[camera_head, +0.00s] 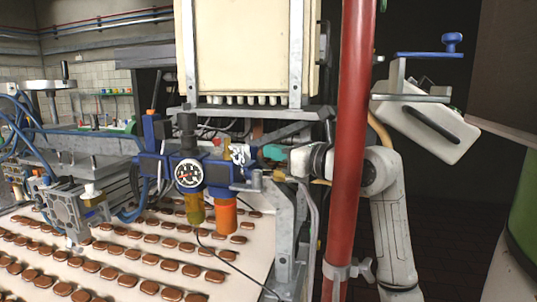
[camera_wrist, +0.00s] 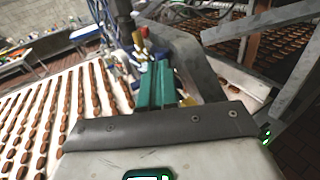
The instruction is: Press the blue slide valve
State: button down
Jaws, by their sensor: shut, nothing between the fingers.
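A blue valve and regulator assembly (camera_head: 218,172) with a round gauge (camera_head: 188,174) hangs above the conveyor in the head view. I cannot tell for certain which blue part is the slide valve. My gripper (camera_head: 267,153), with teal fingers, is just right of the assembly, pointing left toward it, behind the metal bracket. In the wrist view the two teal fingers (camera_wrist: 154,68) lie side by side, shut with nothing between them. Blue and yellow parts show just beyond and beside the fingertips, partly hidden by them. I cannot tell whether the fingers touch anything.
A red vertical pole (camera_head: 349,150) stands in front of my arm. A grey metal bracket (camera_head: 286,225) stands beside the assembly. A cream cabinet (camera_head: 247,50) hangs above. Grey beams (camera_wrist: 255,22) are close right of my fingers.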

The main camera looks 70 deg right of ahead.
jog(key=shift+b+v, duration=0.35)
jog(key=shift+v, duration=1.75)
